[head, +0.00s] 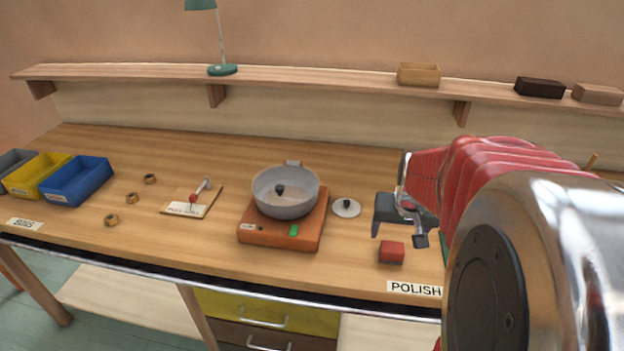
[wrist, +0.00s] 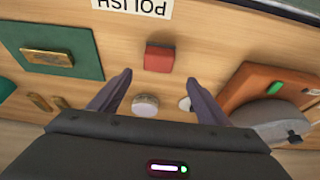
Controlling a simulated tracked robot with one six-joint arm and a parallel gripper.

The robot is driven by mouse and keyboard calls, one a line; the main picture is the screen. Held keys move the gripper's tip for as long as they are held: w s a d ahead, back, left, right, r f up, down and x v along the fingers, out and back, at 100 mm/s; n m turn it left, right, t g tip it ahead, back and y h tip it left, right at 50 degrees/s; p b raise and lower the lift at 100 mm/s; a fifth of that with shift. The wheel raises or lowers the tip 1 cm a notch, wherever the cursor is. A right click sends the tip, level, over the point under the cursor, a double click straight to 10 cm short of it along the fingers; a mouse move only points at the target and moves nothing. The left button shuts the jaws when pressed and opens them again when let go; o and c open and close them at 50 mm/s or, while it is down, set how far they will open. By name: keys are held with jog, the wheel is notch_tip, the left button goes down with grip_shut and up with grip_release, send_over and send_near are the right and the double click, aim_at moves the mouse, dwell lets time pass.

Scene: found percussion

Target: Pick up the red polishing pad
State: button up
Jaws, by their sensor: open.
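The red polishing pad (head: 391,252) is a small red block lying on the bench just behind the POLISH label (head: 414,289). It also shows in the wrist view (wrist: 158,58), lying just beyond the fingertips and roughly centred between them. My gripper (head: 398,234) is open and empty, above the bench and close to the pad; its two dark fingers also show in the wrist view (wrist: 160,80). The pad is apart from both fingers. The exact height of the fingers over the bench is hard to tell.
An orange-red base (head: 246,235) with a grey pot (head: 285,197) stands left of the pad. A round pale object (wrist: 145,105) sits between the fingers in the wrist view. A green mat with a brass plate (wrist: 47,58) lies to one side.

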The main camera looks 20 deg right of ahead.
aim_at(392, 244)
jog(key=shift+x, duration=1.8)
jog(key=shift+f, duration=0.1)
jog(key=shift+x, duration=2.55)
jog(key=shift+d, duration=0.15)
jog(key=c, duration=1.2)
jog(key=shift+o, duration=0.2)
notch_tip(392, 244, up, 10)
jog(key=shift+r, duration=0.1)
